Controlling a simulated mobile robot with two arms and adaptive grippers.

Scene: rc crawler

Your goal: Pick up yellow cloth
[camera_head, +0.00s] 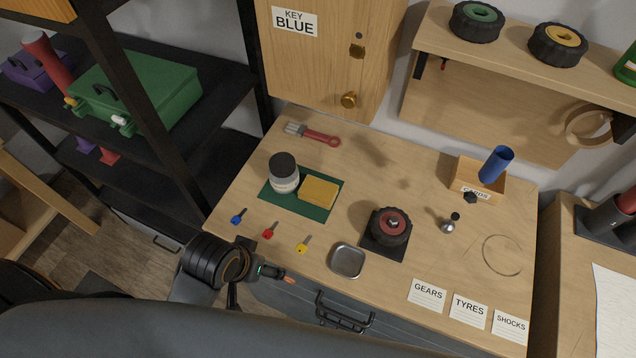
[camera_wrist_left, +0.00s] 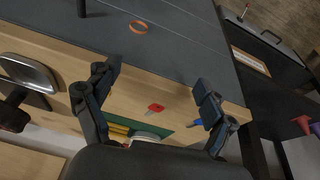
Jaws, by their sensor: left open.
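The yellow cloth (camera_head: 318,192) is a folded, block-like pad lying on the green mat (camera_head: 302,211), beside a grey-lidded jar (camera_head: 284,174). In the left wrist view, a strip of the yellow cloth (camera_wrist_left: 118,129) shows at the bottom, partly hidden by the gripper body. My left gripper (camera_head: 268,271) is at the bench's front edge, apart from the cloth and nearer the camera. In the left wrist view, my left gripper (camera_wrist_left: 158,78) has its fingers wide apart with nothing between them. My right gripper is in neither view.
Blue (camera_head: 238,216), red (camera_head: 269,230) and yellow (camera_head: 303,244) keys lie between the mat and the front edge. A metal tin (camera_head: 348,261) and a wheel on a black base (camera_head: 389,228) stand to the right. A red-handled brush (camera_head: 313,134) lies behind.

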